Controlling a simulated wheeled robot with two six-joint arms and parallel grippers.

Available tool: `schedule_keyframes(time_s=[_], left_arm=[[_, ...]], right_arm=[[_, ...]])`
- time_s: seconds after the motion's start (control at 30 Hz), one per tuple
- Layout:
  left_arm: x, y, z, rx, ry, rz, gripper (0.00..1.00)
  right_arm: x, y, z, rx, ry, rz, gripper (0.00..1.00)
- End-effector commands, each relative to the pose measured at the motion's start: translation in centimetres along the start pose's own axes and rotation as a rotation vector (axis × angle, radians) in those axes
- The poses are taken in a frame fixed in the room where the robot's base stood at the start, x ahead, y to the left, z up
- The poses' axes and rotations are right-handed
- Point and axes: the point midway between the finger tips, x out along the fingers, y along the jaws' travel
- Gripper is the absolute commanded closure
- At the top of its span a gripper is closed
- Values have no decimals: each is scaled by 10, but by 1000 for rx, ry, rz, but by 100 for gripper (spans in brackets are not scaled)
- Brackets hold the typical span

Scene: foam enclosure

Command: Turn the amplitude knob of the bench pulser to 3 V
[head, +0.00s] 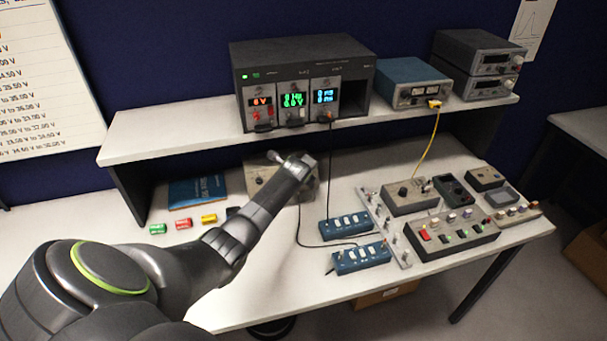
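A beige box with a dial (258,180) stands on the bench under the shelf, partly hidden behind my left arm. It may be the bench pulser, but its labels are too small to read. Another beige box with a dark knob (408,196) stands to the right on the bench, and a yellow cable comes down to it. My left gripper (300,160) is in front of the first box, over its upper right part. I cannot tell whether it touches the box or a knob, or whether its fingers are open. My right gripper is out of view.
A modular rack (300,54) with lit displays, a blue unit (414,82) and stacked grey units (478,62) stand on the shelf (180,130). Blue switch boxes (361,257) with dark cables lie right of my arm. Coloured small blocks (183,223) lie to the left.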

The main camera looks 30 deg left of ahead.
Motion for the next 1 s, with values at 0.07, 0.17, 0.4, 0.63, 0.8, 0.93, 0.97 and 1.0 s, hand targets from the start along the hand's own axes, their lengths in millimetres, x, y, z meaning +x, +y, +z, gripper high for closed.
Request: schedule_keyframes(time_s=[0.07, 0.17, 0.4, 0.63, 0.8, 0.93, 0.97, 1.0], left_arm=[[0, 1, 0, 16, 0, 11, 100], [0, 1, 0, 29, -1, 18, 100], [0, 1, 0, 37, -1, 23, 100], [0, 1, 0, 36, -2, 22, 79], [0, 0, 0, 36, -2, 21, 60], [0, 0, 0, 36, -2, 20, 60], [0, 0, 0, 36, -2, 20, 60], [0, 0, 0, 36, -2, 20, 60]], right_arm=[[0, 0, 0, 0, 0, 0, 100], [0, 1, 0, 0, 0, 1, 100], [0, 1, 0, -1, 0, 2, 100], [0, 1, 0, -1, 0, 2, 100], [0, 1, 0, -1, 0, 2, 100], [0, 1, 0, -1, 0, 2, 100], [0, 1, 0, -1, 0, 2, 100], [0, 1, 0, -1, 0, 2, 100]])
